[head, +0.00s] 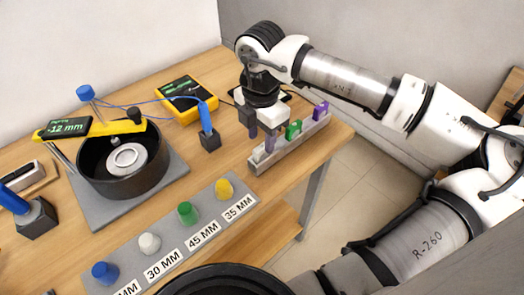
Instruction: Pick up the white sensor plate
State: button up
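A grey slotted rack (286,147) stands near the table's right edge. A small whitish plate (258,154), probably the white sensor plate, stands at the rack's near left end. A green plate (293,130) and a purple plate (320,110) stand further along it. My gripper (261,137) points down over the near end of the rack, with its dark fingers apart. The fingertips are close to the whitish plate and partly overlap it in the picture. I cannot tell whether they touch it. Nothing is visibly lifted.
A black bowl (149,179) with a yellow bar and a "-12 mm" display (67,128) stands at left. A blue probe (206,117) stands in a black block, near a yellow meter (187,99). A grey strip (163,235) with coloured knobs lies in front.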

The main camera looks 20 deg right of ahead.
aim_at(262, 146)
jog(key=shift+f+p, duration=0.35)
jog(key=shift+f, duration=1.35)
grip_shut()
jog(key=shift+d+r, duration=0.1)
notch_tip(262, 146, up, 18)
jog(key=b, duration=0.2)
jog(key=shift+b, duration=0.35)
